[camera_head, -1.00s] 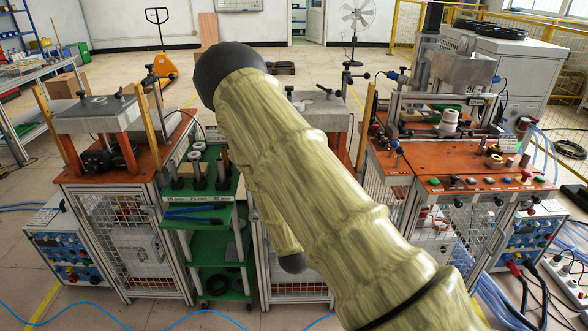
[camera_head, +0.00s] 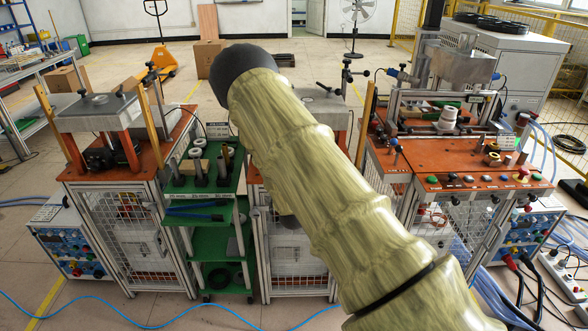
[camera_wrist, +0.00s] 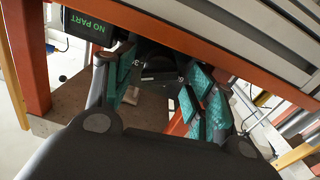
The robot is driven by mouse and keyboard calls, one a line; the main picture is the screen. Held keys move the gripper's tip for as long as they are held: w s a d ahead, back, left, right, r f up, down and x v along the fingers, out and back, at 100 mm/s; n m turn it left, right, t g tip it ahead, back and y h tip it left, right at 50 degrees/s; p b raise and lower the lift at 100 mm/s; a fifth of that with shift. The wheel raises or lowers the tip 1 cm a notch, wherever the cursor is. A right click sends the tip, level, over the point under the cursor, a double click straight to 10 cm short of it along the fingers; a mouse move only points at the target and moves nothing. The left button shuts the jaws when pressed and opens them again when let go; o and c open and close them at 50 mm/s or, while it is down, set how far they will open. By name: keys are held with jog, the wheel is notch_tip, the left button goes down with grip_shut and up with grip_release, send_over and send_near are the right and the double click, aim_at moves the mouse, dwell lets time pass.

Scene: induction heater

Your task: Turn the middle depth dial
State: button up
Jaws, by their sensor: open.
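In the wrist view, my gripper (camera_wrist: 157,88) is open, with teal-padded fingers spread to the left and right. Between and beyond the fingertips is a dark part with small white markings (camera_wrist: 160,76), which looks like a dial. Its outline is mostly in shadow, and I cannot tell whether the fingers touch it. In the head view my own arm covers the middle of the scene and hides the gripper and most of the middle station (camera_head: 321,108), so no dial shows there.
A display reading "NO PART" (camera_wrist: 88,28) and an orange-red post (camera_wrist: 27,55) stand left of the fingers. An orange beam (camera_wrist: 215,55) crosses close above them. In the head view, a left press station (camera_head: 95,110), a green shelf (camera_head: 210,180) and a right station (camera_head: 470,155) flank my arm.

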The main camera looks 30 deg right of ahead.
jog(key=shift+w+d, duration=0.25)
jog(key=shift+w, duration=0.15)
jog(key=c, duration=1)
jog(key=shift+f+n+b, duration=0.15)
jog(key=shift+n+b, duration=0.15)
jog(key=shift+n, duration=0.5)
jog(key=o, duration=1)
